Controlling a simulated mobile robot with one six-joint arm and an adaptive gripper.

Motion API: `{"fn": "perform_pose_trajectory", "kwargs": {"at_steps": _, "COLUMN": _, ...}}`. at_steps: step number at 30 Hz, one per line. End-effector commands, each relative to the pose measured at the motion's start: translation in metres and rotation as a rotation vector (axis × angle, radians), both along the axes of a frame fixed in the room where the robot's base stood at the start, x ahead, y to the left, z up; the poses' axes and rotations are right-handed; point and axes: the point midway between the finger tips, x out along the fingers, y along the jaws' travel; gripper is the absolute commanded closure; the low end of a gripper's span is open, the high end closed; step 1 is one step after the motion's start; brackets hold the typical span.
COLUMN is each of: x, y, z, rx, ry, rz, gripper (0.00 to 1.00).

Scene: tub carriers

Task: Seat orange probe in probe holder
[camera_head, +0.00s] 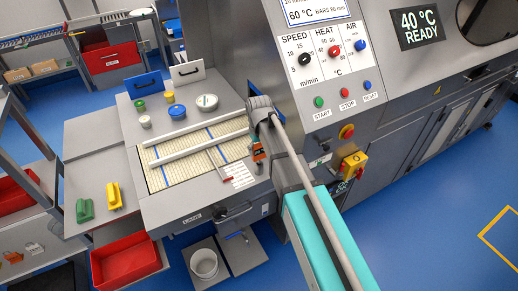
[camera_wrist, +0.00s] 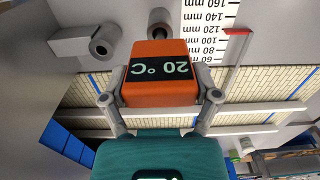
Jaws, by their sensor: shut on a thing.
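My gripper (camera_wrist: 160,96) is shut on the orange probe (camera_wrist: 158,72), a block marked "20 °C", with a finger on each side. In the head view, the orange probe (camera_head: 258,153) shows small above the right end of the conveyor belt. In the wrist view, a grey cylinder on a bracket (camera_wrist: 105,41) lies left of the probe, and a dark-ended round fitting (camera_wrist: 160,20) shows just past its top edge. I cannot tell which of these is the probe holder, or whether the probe touches it.
A millimetre scale (camera_wrist: 208,30) with a red pointer (camera_wrist: 238,32) is near the probe. White rails (camera_head: 195,146) cross the cream belt (camera_head: 190,172). Several lidded tubs (camera_head: 207,102) stand behind. The control panel (camera_head: 320,60) rises to the right.

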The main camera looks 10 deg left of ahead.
Motion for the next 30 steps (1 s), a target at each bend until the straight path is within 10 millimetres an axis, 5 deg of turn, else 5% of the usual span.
{"fn": "perform_pose_trajectory", "kwargs": {"at_steps": 14, "x": 0.0000, "y": 0.0000, "z": -0.0092, "rx": 0.000, "ry": 0.000, "rz": 0.000, "gripper": 0.78}}
{"fn": "perform_pose_trajectory", "kwargs": {"at_steps": 15, "x": 0.0000, "y": 0.0000, "z": -0.0083, "rx": 0.000, "ry": 0.000, "rz": 0.000, "gripper": 0.16}}
{"fn": "perform_pose_trajectory", "kwargs": {"at_steps": 17, "x": 0.0000, "y": 0.0000, "z": -0.0081, "rx": 0.000, "ry": 0.000, "rz": 0.000, "gripper": 0.05}}
{"fn": "perform_pose_trajectory", "kwargs": {"at_steps": 30, "x": 0.0000, "y": 0.0000, "z": -0.0079, "rx": 0.000, "ry": 0.000, "rz": 0.000, "gripper": 0.00}}
